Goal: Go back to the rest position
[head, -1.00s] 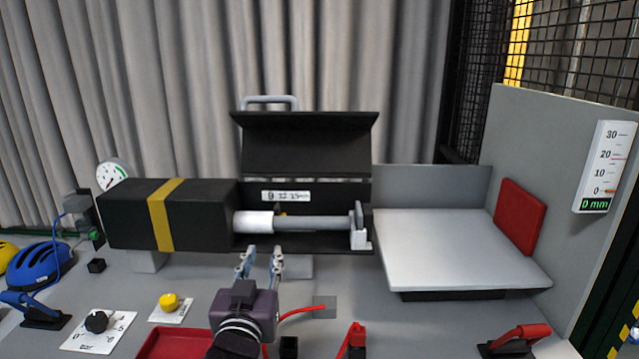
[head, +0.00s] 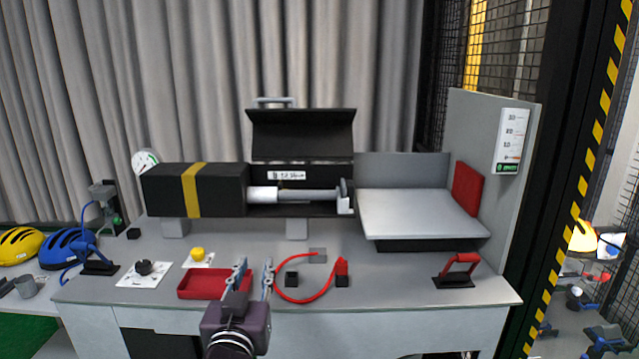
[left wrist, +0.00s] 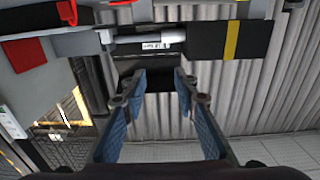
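My left gripper (head: 254,277) is in front of the bench, its two fingers apart and nothing between them. It also shows in the left wrist view (left wrist: 160,78), open and empty, with blue finger pads. The black box with a yellow band (head: 215,189) stands on the bench behind it, with a white and grey cylinder (head: 295,194) to its right under a raised black lid (head: 301,133). The cylinder also shows upside down in the left wrist view (left wrist: 158,41). My right gripper is not in view.
The bench (head: 390,277) holds a red tray (head: 205,283), a red cable (head: 300,299), a yellow button (head: 197,253), a black knob (head: 143,267) and a red-handled clamp (head: 459,270). A white plate (head: 420,213) is at the right. Striped posts (head: 580,190) stand beyond the right end.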

